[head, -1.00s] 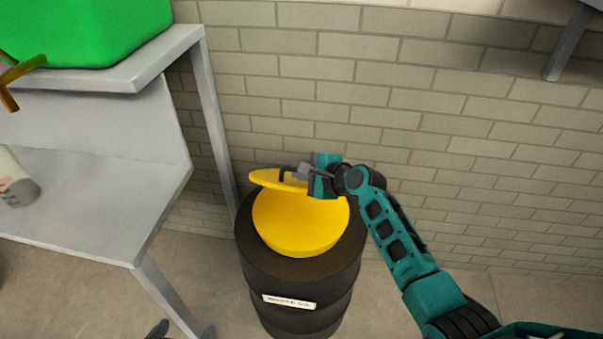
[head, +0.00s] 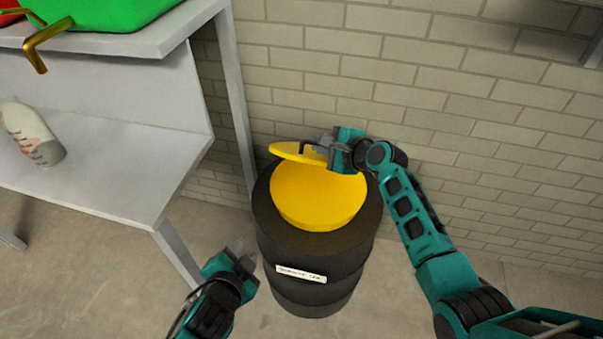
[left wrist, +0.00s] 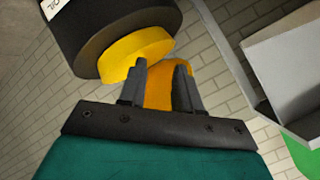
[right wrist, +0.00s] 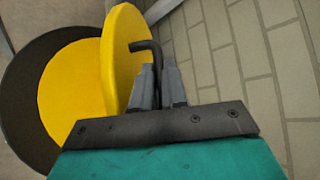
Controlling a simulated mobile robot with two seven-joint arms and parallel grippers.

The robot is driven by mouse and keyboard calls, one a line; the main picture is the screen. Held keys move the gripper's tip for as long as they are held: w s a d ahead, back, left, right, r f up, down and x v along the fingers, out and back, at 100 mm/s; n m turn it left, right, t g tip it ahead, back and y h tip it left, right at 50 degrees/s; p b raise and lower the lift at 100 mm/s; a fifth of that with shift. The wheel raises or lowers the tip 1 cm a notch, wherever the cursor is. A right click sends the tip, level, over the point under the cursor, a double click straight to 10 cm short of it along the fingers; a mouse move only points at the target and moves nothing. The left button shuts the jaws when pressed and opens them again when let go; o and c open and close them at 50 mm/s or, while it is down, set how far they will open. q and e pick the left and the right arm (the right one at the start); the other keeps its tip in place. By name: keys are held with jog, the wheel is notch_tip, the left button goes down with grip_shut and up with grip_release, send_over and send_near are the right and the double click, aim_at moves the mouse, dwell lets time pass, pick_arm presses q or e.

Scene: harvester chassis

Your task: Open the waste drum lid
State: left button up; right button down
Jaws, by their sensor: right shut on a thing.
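The black waste drum (head: 315,255) with a white label stands on the floor by the wall. Its round top area (head: 318,200) is yellow. The yellow lid (head: 290,151) is raised steeply at the back of the drum; it also shows edge-on in the right wrist view (right wrist: 120,60). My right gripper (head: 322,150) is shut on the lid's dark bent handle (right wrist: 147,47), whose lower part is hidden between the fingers. My left gripper (head: 238,250) is open and empty, front left of the drum and apart from it. The left wrist view shows its spread fingers (left wrist: 161,70).
A grey two-level table (head: 120,165) stands left of the drum, its leg close by. It carries a green bin (head: 105,12), a brass-coloured bent piece (head: 42,48) and a pale bottle (head: 32,132). The brick wall (head: 480,120) is close behind. Floor in front is clear.

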pick_arm(q)
jog(key=w+d+m, duration=0.1)
jog(key=m, duration=0.1)
jog(key=w+d+m+t+y, duration=0.1)
jog(key=w+m, duration=0.1)
jog(key=w+d+r+m+t, duration=0.1)
jog(key=m, duration=0.2)
jog(key=shift+w+r+y, duration=0.1)
jog(key=shift+w+y, duration=0.2)
jog(key=shift+w, duration=0.1)
jog(key=c, duration=0.4)
jog(key=shift+w+d+m+t, duration=0.1)
jog(key=shift+w+m+t, duration=0.05)
jog(key=shift+m, duration=0.4)
jog(key=shift+w+d+m+t, duration=0.1)
jog(key=shift+m+t, duration=0.05)
jog(key=shift+m, duration=0.4)
grip_shut()
jog(key=s+d+m+t+h, duration=0.2)
jog(key=d+m+t+h, duration=0.3)
jog(key=m, duration=1.4)
jog(key=r+x, duration=0.2)
jog(key=x, duration=1.1)
jog(key=shift+s+d+r+h, duration=0.2)
jog(key=shift+d+r+h, duration=0.1)
jog(key=shift+r+h, duration=0.1)
